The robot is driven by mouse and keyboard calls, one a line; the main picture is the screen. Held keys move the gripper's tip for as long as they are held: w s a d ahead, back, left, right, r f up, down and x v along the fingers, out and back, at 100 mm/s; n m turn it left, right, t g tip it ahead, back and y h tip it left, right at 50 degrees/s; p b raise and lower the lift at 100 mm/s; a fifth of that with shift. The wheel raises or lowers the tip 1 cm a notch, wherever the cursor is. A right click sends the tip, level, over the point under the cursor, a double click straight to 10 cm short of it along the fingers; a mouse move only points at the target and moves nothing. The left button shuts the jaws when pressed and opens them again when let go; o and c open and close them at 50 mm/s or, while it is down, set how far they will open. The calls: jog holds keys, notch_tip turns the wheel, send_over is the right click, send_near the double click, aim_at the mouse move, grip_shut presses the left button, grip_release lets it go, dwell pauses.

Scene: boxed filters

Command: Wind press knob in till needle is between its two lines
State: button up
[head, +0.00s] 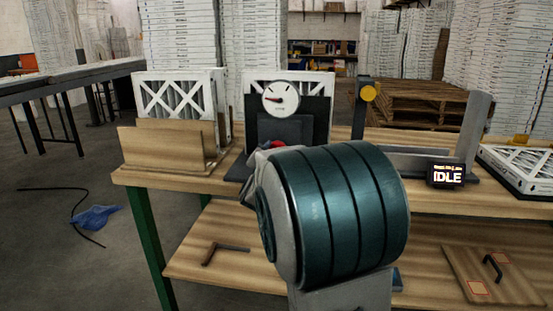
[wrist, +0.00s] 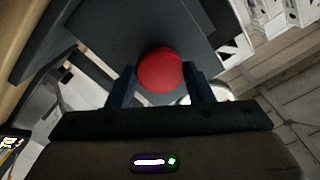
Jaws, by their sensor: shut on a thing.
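The red press knob (wrist: 161,70) sits between my gripper's two dark fingers in the wrist view. My gripper (wrist: 161,88) is shut on it. In the head view only a small red part of the knob (head: 277,145) shows, as my arm covers most of it and my gripper. The press (head: 290,130) is a dark block on the bench. Its round white dial (head: 280,98) has a red needle pointing left. The dial's two lines are too small to make out.
Boxed filters (head: 175,95) stand in a wooden holder (head: 165,148) to the left. A yellow knob on a dark post (head: 368,93) and a display reading IDLE (head: 447,175) are to the right. A white-framed filter (head: 520,168) lies at the bench's right end.

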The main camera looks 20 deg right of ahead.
dwell(0.3)
jog(key=o, duration=1)
jog(key=shift+s+a, duration=0.1)
jog(key=p+v, duration=0.1)
jog(key=v, duration=1.2)
jog(key=shift+s+a, duration=0.2)
jog(key=shift+s, duration=0.05)
